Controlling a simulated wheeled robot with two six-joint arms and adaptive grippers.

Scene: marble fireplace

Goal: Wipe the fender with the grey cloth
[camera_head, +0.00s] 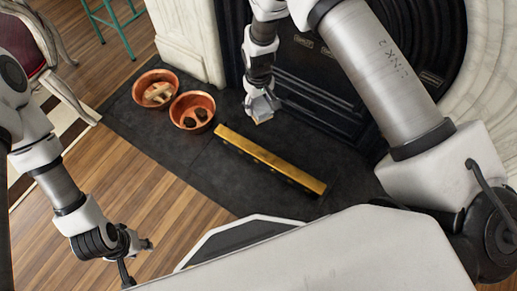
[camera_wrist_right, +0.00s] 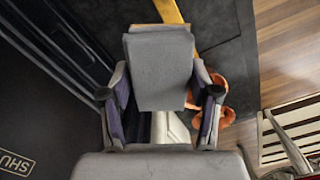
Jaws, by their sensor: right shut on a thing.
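The fender (camera_head: 268,160) is a long brass-yellow bar lying on the dark hearth in front of the fireplace. Part of it also shows beyond the cloth in the right wrist view (camera_wrist_right: 169,11). My right gripper (camera_head: 261,103) is shut on the grey cloth (camera_wrist_right: 160,72), a folded, block-like pad that covers part of the fender in the wrist view. In the head view the gripper hangs behind the fender's left end, seemingly apart from it. My left gripper (camera_head: 136,255) is open and empty, low at the left over the wooden floor.
Two copper bowls, one with light pieces (camera_head: 156,90) and one with dark lumps (camera_head: 192,112), stand left of the fender on the hearth. The black fireplace front (camera_head: 320,85) rises behind. A red-seated chair (camera_head: 22,45) stands far left. The hearth before the fender is clear.

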